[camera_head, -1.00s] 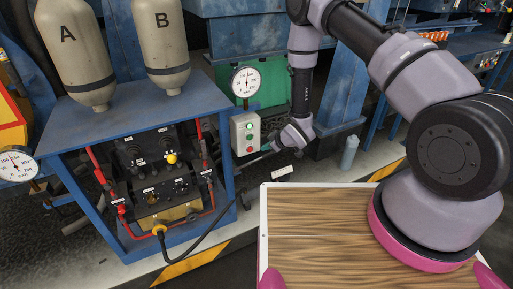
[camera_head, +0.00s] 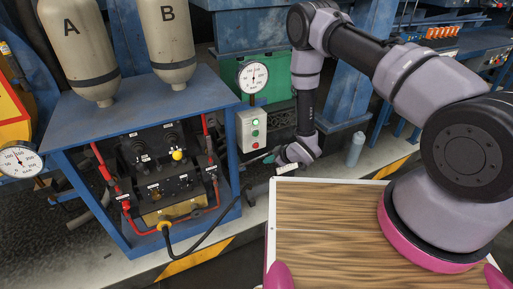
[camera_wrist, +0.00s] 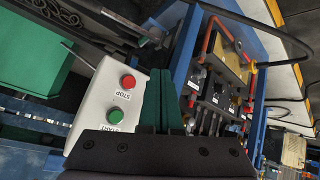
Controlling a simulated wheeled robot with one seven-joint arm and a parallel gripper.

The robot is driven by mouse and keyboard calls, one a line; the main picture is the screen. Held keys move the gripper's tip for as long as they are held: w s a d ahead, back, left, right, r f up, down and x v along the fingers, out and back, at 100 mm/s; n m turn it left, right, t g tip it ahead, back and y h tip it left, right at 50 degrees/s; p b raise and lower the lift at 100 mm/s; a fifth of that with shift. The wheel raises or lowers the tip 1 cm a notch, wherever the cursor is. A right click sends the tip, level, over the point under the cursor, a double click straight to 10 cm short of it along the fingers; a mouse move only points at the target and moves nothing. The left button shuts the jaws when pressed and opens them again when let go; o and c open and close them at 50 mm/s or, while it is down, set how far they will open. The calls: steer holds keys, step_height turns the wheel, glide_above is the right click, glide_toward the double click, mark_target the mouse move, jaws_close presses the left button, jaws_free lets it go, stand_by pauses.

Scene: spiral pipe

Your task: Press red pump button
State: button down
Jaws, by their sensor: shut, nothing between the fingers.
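The pump control box (camera_head: 244,118) is a pale box beside the blue frame, with a red button (camera_head: 255,146) low on its face and a green one above it. In the wrist view the red button (camera_wrist: 128,81) is labelled STOP and the green button (camera_wrist: 121,112) START. The box looks upside down there. My gripper (camera_head: 269,157) is just below and right of the box in the head view. Its green fingers (camera_wrist: 159,74) are together and empty. In the wrist view they lie to the right of the red button. Contact with the box is not visible.
A pressure gauge (camera_head: 253,77) stands above the box. The blue frame (camera_head: 139,112) on the left holds a black panel (camera_head: 150,165) with red hoses and a yellow knob. A grey cylinder (camera_head: 355,149) stands on the floor to the right.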

steer(key=w+a, duration=0.3)
steer(key=w, duration=0.3)
steer(key=shift+a, duration=0.25)
steer(key=shift+w, duration=0.1)
stand_by(1.8)
steer(key=shift+w+a, duration=0.2)
steer(key=shift+w, duration=0.05)
steer(key=shift+w+a, duration=0.2)
steer(key=shift+w, duration=0.1)
stand_by(0.9)
steer(key=shift+s+d, duration=0.4)
steer(key=shift+s, duration=0.25)
steer(key=shift+s+d, duration=0.4)
steer(key=shift+s, duration=0.35)
steer(key=shift+s+d, duration=0.45)
steer(key=shift+s, duration=0.25)
steer(key=shift+s+d, duration=0.4)
steer(key=shift+s, duration=0.35)
